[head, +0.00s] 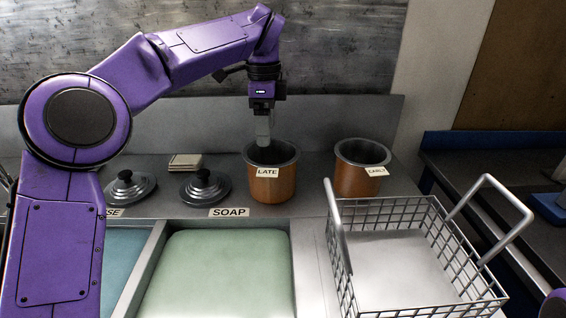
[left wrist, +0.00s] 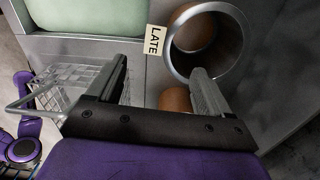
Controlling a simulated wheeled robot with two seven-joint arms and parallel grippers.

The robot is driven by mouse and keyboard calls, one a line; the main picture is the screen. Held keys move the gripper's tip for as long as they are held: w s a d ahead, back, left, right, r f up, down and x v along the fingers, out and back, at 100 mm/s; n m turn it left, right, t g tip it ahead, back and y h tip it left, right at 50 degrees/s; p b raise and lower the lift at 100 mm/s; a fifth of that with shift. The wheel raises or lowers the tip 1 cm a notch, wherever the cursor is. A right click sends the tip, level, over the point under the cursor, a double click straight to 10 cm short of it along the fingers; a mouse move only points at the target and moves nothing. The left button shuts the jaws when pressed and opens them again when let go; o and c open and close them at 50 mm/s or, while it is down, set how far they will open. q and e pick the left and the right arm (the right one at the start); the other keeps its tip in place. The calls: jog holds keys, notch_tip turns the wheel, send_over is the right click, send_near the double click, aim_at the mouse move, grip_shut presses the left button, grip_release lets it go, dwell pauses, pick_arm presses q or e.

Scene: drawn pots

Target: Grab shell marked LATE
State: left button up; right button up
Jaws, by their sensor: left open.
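The copper pot marked LATE (head: 272,187) stands upright on the metal counter, with a grey rim, an open top and a label on its front. My left gripper (head: 264,138) points down over it, its fingertips at the mouth. In the left wrist view my left gripper (left wrist: 160,84) is open with nothing between its fingers. There one finger overlaps the near rim of the LATE pot (left wrist: 171,62); I cannot tell whether it reaches inside. The pot marked EARLY (head: 357,182) stands to the right, apart from it. My right gripper is not in view.
A wire basket (head: 408,311) with raised handles stands at front right. Two dark lids (head: 205,187) with knobs lie left of the LATE pot, near a small stack of pale pieces (head: 185,161). A green basin (head: 215,275) labelled SOAP is in front.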

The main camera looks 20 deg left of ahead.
aim_at(268, 171)
pick_arm(q)
jog(key=f, duration=0.4)
jog(key=shift+s, duration=0.3)
jog(key=shift+s+f, duration=0.2)
jog(key=shift+f, duration=0.05)
jog(key=f, duration=0.5)
jog(key=shift+w+d+f+p, duration=0.1)
jog(key=shift+w+f+p, duration=0.2)
jog(key=shift+w, duration=0.1)
grip_shut()
